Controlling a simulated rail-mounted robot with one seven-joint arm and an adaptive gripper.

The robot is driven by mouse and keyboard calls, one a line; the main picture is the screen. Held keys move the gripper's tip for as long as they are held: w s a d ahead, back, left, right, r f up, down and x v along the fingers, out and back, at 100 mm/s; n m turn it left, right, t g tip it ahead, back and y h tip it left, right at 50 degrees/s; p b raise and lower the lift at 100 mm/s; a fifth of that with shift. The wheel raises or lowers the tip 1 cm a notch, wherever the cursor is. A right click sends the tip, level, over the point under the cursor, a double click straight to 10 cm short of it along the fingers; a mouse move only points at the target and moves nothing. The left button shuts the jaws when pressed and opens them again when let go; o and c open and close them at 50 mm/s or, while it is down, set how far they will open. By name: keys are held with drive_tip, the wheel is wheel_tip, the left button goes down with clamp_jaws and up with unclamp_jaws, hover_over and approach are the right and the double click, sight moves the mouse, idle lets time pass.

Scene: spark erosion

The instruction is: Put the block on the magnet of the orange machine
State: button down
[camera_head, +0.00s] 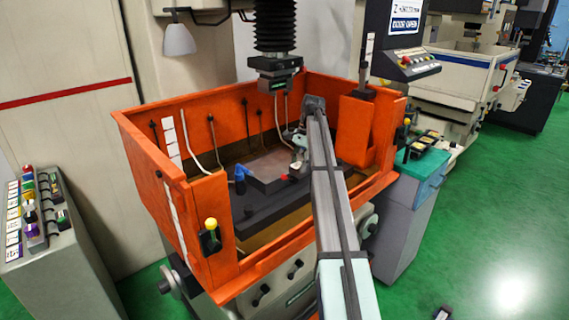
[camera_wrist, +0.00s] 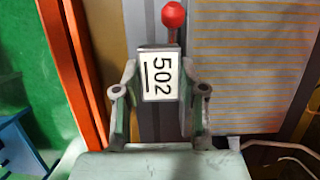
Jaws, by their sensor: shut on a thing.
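The block (camera_wrist: 161,75) is small and pale with a dark edge and shows the number 502 turned sideways. My gripper (camera_wrist: 159,92) is shut on it, with one finger on each side. The magnet (camera_head: 268,180) is a flat grey plate there. In the wrist view the magnet (camera_wrist: 250,70) is a finely striped plate to the right of the block. The block appears beside the plate's edge; its height above it cannot be told.
A red ball knob (camera_wrist: 173,14) stands just beyond the block. A blue fitting (camera_head: 240,175) stands at the plate's left. The black machine head (camera_head: 274,75) hangs above the tank. Orange walls surround the work area. A pale hose (camera_wrist: 280,150) lies at the lower right.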

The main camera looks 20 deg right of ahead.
sight(283, 169)
drive_tip(key=shift+w+a+r, duration=0.1)
drive_tip(key=shift+w+a, duration=0.1)
drive_tip(key=shift+w, duration=0.35)
drive_tip(key=shift+w+a+r, duration=0.1)
drive_tip(key=shift+w+a, duration=0.05)
drive_tip(key=shift+w, duration=0.35)
drive_tip(key=w, duration=0.1)
drive_tip(key=w+a+p, duration=0.1)
drive_tip(key=w, duration=0.1)
drive_tip(key=w+p, duration=0.1)
drive_tip(key=w, duration=0.1)
drive_tip(key=shift+w+a, duration=0.1)
drive_tip(key=shift+a, duration=0.2)
drive_tip(key=shift+s+f+p, duration=0.25)
drive_tip(key=shift+f+p, duration=0.25)
drive_tip(key=shift+f, duration=0.35)
drive_tip(key=shift+f, duration=0.15)
drive_tip(key=c, duration=0.7)
unclamp_jaws()
drive_tip(key=shift+o, duration=0.2)
